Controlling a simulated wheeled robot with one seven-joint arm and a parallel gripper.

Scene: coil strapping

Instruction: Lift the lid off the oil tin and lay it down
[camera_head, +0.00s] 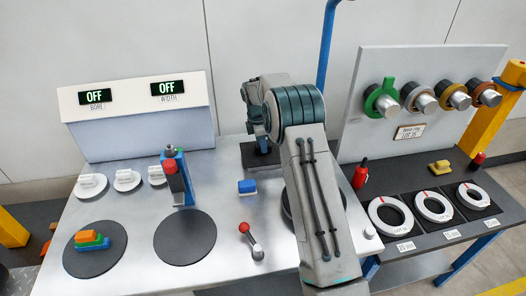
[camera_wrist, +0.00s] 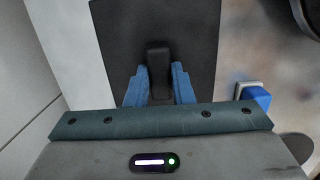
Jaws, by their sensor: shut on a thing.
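In the wrist view, the two blue fingers of my gripper (camera_wrist: 159,68) are shut on a small black upright piece (camera_wrist: 158,54). It stands over a broad dark square panel (camera_wrist: 115,30). It looks like a handle on that panel, but I cannot tell whether the panel is the tin's lid or whether it is raised. A dark box-like shape (camera_head: 255,158) shows partly beside my arm, at the back of the table. I cannot make out the oil tin for certain.
A blue and white block (camera_head: 246,187) lies near the dark shape; it also shows in the wrist view (camera_wrist: 252,98). A red-knobbed lever (camera_head: 250,238) stands in front. Round dark plates (camera_head: 185,237) are to the left. A ring rack (camera_head: 433,210) stands right.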

